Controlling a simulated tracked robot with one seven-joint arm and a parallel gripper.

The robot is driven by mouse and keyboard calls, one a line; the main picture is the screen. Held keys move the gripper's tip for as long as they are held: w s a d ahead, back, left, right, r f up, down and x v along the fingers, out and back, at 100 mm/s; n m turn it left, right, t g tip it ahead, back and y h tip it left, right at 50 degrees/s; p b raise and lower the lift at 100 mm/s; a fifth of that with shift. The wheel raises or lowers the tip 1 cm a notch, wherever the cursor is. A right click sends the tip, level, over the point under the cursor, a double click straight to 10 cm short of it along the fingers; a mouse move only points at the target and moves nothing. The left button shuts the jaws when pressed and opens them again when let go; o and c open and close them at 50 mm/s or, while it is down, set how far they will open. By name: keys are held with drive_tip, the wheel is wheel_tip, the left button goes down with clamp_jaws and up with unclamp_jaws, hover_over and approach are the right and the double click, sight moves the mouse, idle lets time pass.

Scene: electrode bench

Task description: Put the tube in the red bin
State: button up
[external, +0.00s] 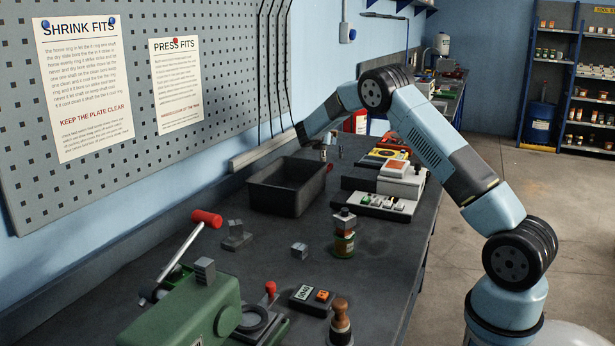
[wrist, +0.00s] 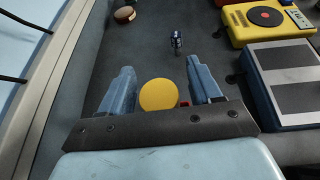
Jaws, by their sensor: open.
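My gripper (external: 326,143) hangs low over the far part of the bench, by the back right corner of a dark open bin in the external view. In the wrist view my gripper (wrist: 161,85) is open, its two fingers apart. A round yellow top (wrist: 158,95) shows between the fingers, partly hidden by the gripper's crossbar. I cannot tell whether it is the tube, or whether the fingers touch it. A small red patch (wrist: 184,103) shows beside it. I see no bin that is clearly red in either view.
The dark bin (external: 286,197) stands beside the wall. A yellow device (wrist: 268,20) and a grey-topped box (wrist: 283,82) lie right of my gripper in the wrist view. A green press (external: 190,312) is at the front.

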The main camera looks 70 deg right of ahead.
drive_tip(key=shift+r, duration=0.1)
drive_tip(key=w+v, duration=0.1)
drive_tip(key=v, duration=1.1)
drive_tip(key=s+a+r+m+t+y, duration=0.1)
drive_tip(key=s+a+r+m+y, duration=0.1)
drive_tip(key=s+a+r+m, duration=0.4)
drive_tip(key=s+a+r+m+y, duration=0.1)
drive_tip(key=s+a+r+y, duration=0.25)
drive_tip(key=s+a, duration=0.6)
drive_tip(key=s+a+r+m+t+y, duration=0.1)
drive_tip(key=s+a+r+m, duration=0.4)
drive_tip(key=a, duration=0.4)
drive_tip(key=s+a+m+t+y, duration=0.1)
drive_tip(key=s+a+m+y, duration=0.2)
drive_tip(key=s+a, duration=0.8)
drive_tip(key=s+a+f+m+t+y, duration=0.1)
drive_tip(key=s+a+m+y, duration=0.2)
drive_tip(key=s+a, duration=0.8)
drive_tip(key=s+y, duration=0.1)
drive_tip(key=s, duration=0.3)
drive_tip(key=shift+s+f+m+t, duration=0.3)
drive_tip(key=shift+f, duration=0.05)
